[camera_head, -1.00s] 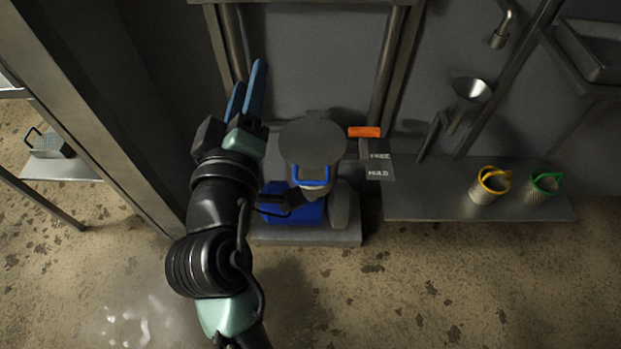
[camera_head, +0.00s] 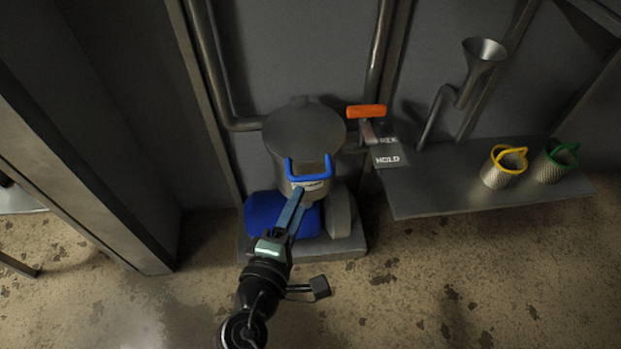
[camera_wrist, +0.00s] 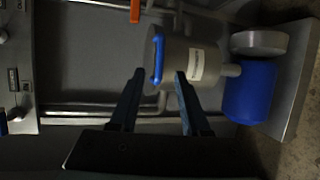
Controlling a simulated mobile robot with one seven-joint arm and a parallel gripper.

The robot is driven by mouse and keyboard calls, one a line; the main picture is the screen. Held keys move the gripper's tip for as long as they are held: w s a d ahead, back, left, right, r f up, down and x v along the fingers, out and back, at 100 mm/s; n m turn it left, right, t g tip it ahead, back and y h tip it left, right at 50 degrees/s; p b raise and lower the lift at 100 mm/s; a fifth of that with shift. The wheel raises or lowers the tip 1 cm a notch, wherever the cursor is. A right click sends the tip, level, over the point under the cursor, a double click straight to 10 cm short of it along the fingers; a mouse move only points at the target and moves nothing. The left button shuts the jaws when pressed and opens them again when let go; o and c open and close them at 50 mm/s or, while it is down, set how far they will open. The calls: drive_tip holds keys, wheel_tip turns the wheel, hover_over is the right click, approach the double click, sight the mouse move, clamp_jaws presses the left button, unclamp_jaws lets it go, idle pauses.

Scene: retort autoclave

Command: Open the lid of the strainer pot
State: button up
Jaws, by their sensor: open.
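The strainer pot (camera_head: 292,184) is a grey metal vessel on a low base, with its round grey lid (camera_head: 303,132) shut on top. A blue handle (camera_head: 309,173) sits at the lid's front edge. My gripper (camera_head: 297,196) is open and empty, its blue fingers pointing up at the pot's front just below the handle. In the wrist view the gripper (camera_wrist: 160,75) shows two spread fingers, with the blue handle (camera_wrist: 157,58) lying beyond the tips, roughly between them. I see no contact with the handle.
An orange lever (camera_head: 366,111) stands right of the pot by a HOLD plate (camera_head: 388,158). A metal shelf (camera_head: 430,199) carries a yellow-handled basket (camera_head: 503,168) and a green-handled basket (camera_head: 556,163). A blue motor (camera_head: 262,214) sits below the pot. A steel post stands at left.

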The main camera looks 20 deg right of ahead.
sight(309, 180)
drive_tip(key=b+x, duration=0.2)
drive_tip(key=x, duration=0.7)
clamp_jaws()
drive_tip(key=shift+a, duration=0.1)
idle(1.1)
